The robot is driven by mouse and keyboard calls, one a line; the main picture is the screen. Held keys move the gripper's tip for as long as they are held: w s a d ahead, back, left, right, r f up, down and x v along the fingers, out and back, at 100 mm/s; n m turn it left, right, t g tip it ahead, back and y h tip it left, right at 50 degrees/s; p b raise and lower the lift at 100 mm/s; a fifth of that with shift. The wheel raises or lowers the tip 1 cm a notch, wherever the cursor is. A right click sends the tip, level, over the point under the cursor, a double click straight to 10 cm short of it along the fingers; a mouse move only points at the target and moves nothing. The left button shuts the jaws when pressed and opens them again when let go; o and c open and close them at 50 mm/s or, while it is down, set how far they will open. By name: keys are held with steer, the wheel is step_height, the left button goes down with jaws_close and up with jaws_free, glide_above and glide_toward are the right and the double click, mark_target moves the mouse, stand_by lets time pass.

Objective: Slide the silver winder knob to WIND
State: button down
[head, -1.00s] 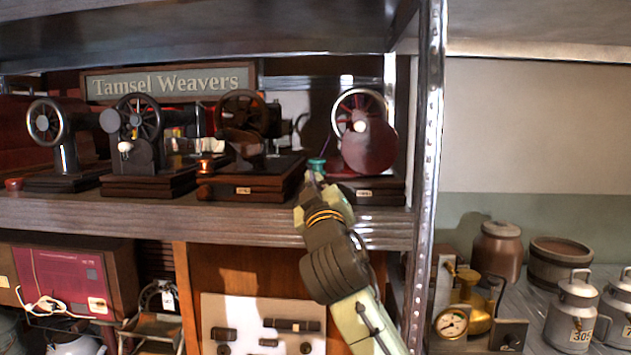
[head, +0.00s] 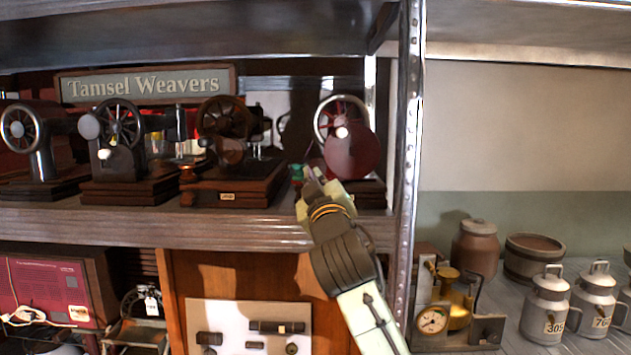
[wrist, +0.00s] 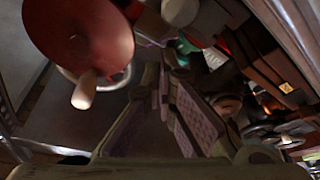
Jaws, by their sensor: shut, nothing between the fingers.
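Several old sewing machines stand in a row on the shelf. The right one (head: 350,155) has a dark red disc, a silver-rimmed wheel (head: 318,122) and a small pale knob (head: 342,132). In the wrist view its red disc (wrist: 85,30) and cream-coloured knob (wrist: 85,90) are at upper left. I cannot make out a silver winder knob or a WIND mark for certain. My gripper (head: 311,175) is shut and empty, at the shelf's front, low and left of the red disc. Its fingers (wrist: 163,75) also show in the wrist view. My gripper and arm hide part of that machine's base.
A green spool-like thing (head: 297,172) is just left of my gripper. A dark machine on a wooden base (head: 235,190) stands further left. A metal shelf post (head: 408,150) rises to the right. The upper shelf (head: 200,35) hangs overhead.

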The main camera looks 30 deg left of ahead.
steer(key=s+r+b+v, duration=0.1)
steer(key=b+v, duration=0.2)
steer(key=v, duration=0.6)
steer(key=shift+s+b, duration=0.3)
steer(key=shift+b, duration=0.05)
